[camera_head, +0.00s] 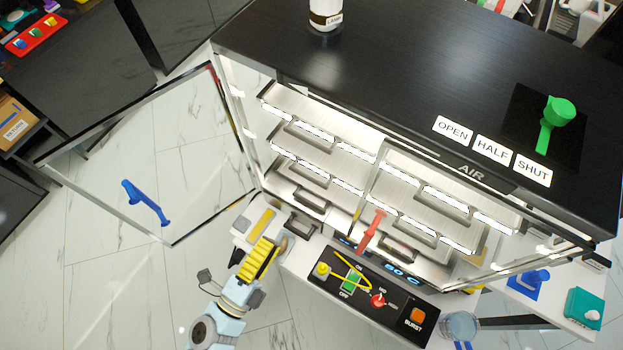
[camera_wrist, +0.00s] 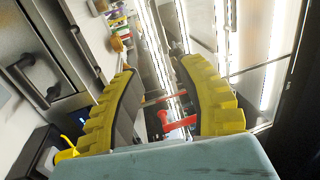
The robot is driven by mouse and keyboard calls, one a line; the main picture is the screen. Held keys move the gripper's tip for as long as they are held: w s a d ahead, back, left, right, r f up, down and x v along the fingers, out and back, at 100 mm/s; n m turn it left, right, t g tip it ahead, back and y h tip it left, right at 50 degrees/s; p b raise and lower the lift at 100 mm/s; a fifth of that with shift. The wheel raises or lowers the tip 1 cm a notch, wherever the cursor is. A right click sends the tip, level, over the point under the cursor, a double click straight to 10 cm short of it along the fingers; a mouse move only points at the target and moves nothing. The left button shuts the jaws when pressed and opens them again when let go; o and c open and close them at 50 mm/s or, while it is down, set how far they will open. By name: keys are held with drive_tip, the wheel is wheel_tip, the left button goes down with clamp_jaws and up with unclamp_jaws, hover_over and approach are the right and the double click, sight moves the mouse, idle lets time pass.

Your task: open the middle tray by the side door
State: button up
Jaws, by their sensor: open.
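The heated cabinet (camera_head: 400,150) has its side door (camera_head: 210,110) swung wide open to the left, with a blue handle (camera_head: 145,203) on it. Inside are stacked steel trays with dark bar handles. The middle tray's handle (camera_head: 303,174) shows in the left part of the opening, and no tray there looks clearly pulled out. My gripper (camera_head: 268,252) is open below and left of the trays, near the cabinet's lower front. In the wrist view my gripper (camera_wrist: 155,68) has its yellow fingers apart with nothing between the tips.
A glass front door with a red handle (camera_head: 371,229) covers the right-hand trays; the red handle also shows in the wrist view (camera_wrist: 178,123). The control panel (camera_head: 360,285) juts out below. A bottle (camera_head: 325,14) and a green lever (camera_head: 552,120) are on top. Open floor lies left.

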sight(311, 178)
drive_tip(key=p+x, duration=0.1)
drive_tip(key=x, duration=1.6)
drive_tip(key=shift+w, duration=0.15)
clamp_jaws()
